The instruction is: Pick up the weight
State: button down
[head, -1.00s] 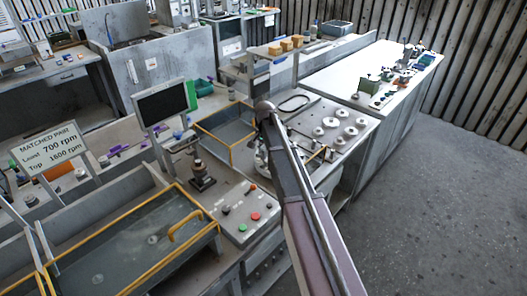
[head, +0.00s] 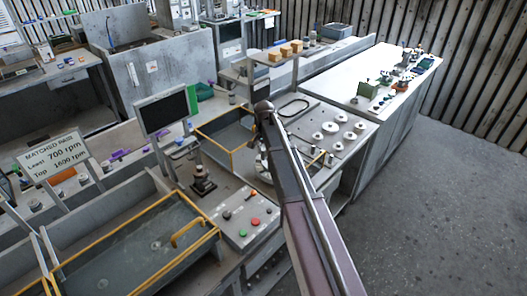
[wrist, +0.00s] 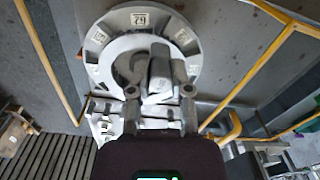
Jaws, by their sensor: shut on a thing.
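My gripper (wrist: 160,92) shows at the bottom middle of the wrist view, with its two fingers close on either side of a pale grey block, which I take to be the weight (wrist: 158,76). The fingers are shut on it. Behind it is a pale ring with numbered labels (wrist: 98,42), one reading like 79. I cannot tell whether the weight touches the ring.
Several pale round discs (head: 330,127) sit on the panel right of my arm. A yellow-railed tray (head: 120,250) lies at the lower left, and a control box with buttons (head: 240,216) stands left of my arm. The floor at right is clear.

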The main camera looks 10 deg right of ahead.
jog(key=shift+r+p, duration=2.55)
